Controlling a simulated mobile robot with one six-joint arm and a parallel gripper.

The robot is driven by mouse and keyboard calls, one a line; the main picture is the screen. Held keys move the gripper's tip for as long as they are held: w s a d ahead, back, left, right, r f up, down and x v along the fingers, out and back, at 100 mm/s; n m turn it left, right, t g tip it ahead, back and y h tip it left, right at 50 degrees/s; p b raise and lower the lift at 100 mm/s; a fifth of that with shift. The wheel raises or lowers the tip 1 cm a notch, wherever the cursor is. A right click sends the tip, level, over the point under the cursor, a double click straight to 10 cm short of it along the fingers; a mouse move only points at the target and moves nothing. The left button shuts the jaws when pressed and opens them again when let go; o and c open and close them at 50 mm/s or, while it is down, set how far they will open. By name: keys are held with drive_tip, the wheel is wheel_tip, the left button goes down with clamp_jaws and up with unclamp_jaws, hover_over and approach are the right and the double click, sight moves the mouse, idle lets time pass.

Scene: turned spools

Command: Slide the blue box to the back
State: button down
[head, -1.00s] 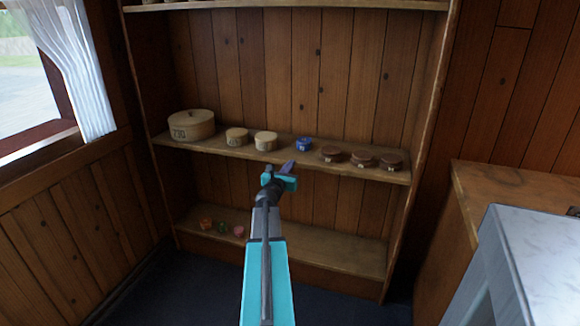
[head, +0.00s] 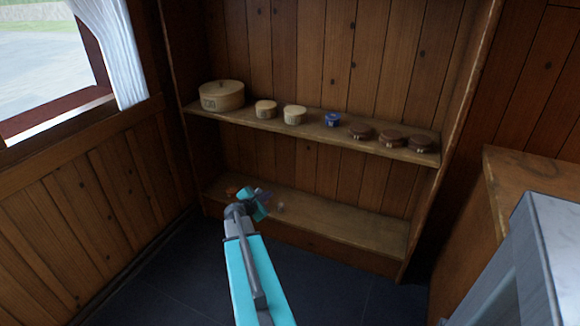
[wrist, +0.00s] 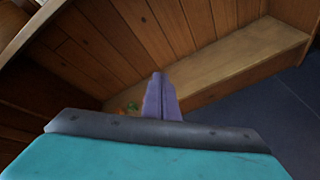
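The small round blue box (head: 333,119) stands upright on the middle shelf (head: 310,134) in the head view. It sits between a cream box on its left and a brown box on its right, close to the back boards. My gripper (head: 264,196) is lower and to the left, in front of the lower shelf, apart from the blue box. Its two purple fingers show pressed together in the wrist view (wrist: 161,97), with nothing seen between them. The blue box is not visible in the wrist view.
A large cream box (head: 222,96) and two small cream boxes stand left of the blue box; three brown boxes (head: 391,139) stand right. Small coloured items (wrist: 124,109) lie on the lower shelf (head: 350,226), partly hidden by my gripper. A counter (head: 525,170) stands at right.

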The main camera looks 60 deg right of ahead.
drive_tip(key=a+f+m+g+y+p, duration=0.1)
drive_tip(key=a+f+m+y, duration=0.1)
drive_tip(key=a+f, duration=0.65)
drive_tip(key=a+f+m+y+p, duration=0.1)
drive_tip(key=a+f+m+y, duration=0.2)
drive_tip(key=a, duration=1)
drive_tip(key=a+f+m+g+y, duration=0.1)
drive_tip(key=a+f+y, duration=0.1)
drive_tip(key=a+f, duration=0.7)
drive_tip(key=s+a+f+m+g+y+p, duration=0.1)
drive_tip(key=s+a+y, duration=0.1)
drive_tip(key=s+a, duration=0.4)
drive_tip(key=s+a+f+m+g+y+p, duration=0.1)
drive_tip(key=s+a, duration=0.5)
drive_tip(key=a, duration=1)
drive_tip(key=s+a+f+m+g+y+p, duration=0.1)
drive_tip(key=s+a+f+m+g+y, duration=0.1)
drive_tip(key=s+a, duration=0.4)
drive_tip(key=a+m+y, duration=0.1)
drive_tip(key=a, duration=0.4)
drive_tip(key=shift+s+a+g, duration=0.2)
drive_tip(key=shift+a+g, duration=0.1)
